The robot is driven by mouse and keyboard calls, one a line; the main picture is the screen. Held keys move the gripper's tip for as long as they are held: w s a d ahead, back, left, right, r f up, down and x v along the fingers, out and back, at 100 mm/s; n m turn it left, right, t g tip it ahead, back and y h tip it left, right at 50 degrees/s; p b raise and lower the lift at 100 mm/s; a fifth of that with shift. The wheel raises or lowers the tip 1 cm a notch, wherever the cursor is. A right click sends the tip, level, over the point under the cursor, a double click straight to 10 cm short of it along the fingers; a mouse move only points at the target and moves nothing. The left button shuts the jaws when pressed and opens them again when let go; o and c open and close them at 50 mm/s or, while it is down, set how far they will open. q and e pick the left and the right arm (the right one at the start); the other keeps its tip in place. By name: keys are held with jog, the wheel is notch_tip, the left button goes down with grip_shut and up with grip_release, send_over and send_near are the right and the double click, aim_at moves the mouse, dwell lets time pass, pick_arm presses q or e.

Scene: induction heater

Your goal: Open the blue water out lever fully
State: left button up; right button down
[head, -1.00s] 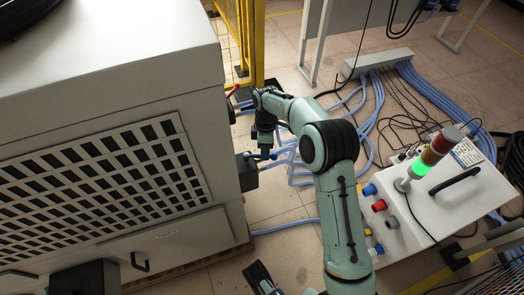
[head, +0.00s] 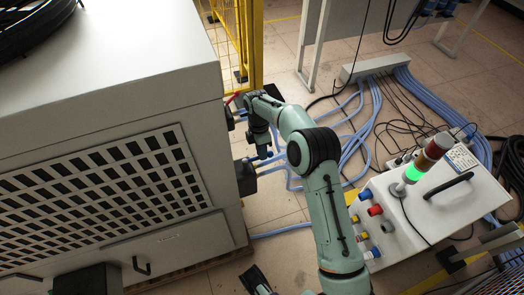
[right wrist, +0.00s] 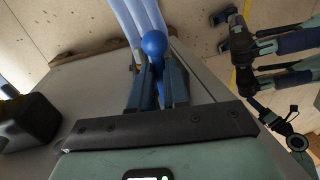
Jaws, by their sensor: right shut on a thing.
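The blue water out lever (right wrist: 154,43) shows its rounded blue end between the fingers in the right wrist view. In the head view a bit of blue shows at the lower valve on the side of the grey cabinet (head: 110,95), mostly hidden by my gripper. My right gripper (right wrist: 156,85) is shut on the blue lever; it also shows in the head view (head: 262,152), pointing down beside the cabinet. How far the lever is turned is hard to tell. A dark part at the bottom edge of the head view may be my left gripper (head: 256,280); its fingers are unclear.
A red lever (head: 232,98) sits higher on the same cabinet side, close to my right wrist. Light blue hoses (head: 352,140) run over the floor behind. A white control box (head: 430,205) with a lit green signal lamp stands right of my arm. A yellow fence (head: 247,40) stands behind.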

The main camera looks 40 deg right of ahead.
jog(key=c, duration=1.1)
grip_release()
pick_arm(q)
jog(key=s+d+r+g+p, duration=0.1)
jog(key=s+d+r+p, duration=0.1)
jog(key=s+r+p, duration=0.1)
jog(key=shift+s+d+r+g+h, duration=0.15)
jog(key=shift+s+r+g+h, duration=0.25)
jog(key=shift+s+r, duration=0.45)
pick_arm(e)
notch_tip(320, 180, up, 13)
jog(key=w, duration=0.2)
jog(key=shift+w+d, duration=0.25)
jog(key=shift+d, duration=0.15)
pick_arm(q)
jog(key=shift+s+f, duration=0.2)
jog(key=shift+f, duration=0.05)
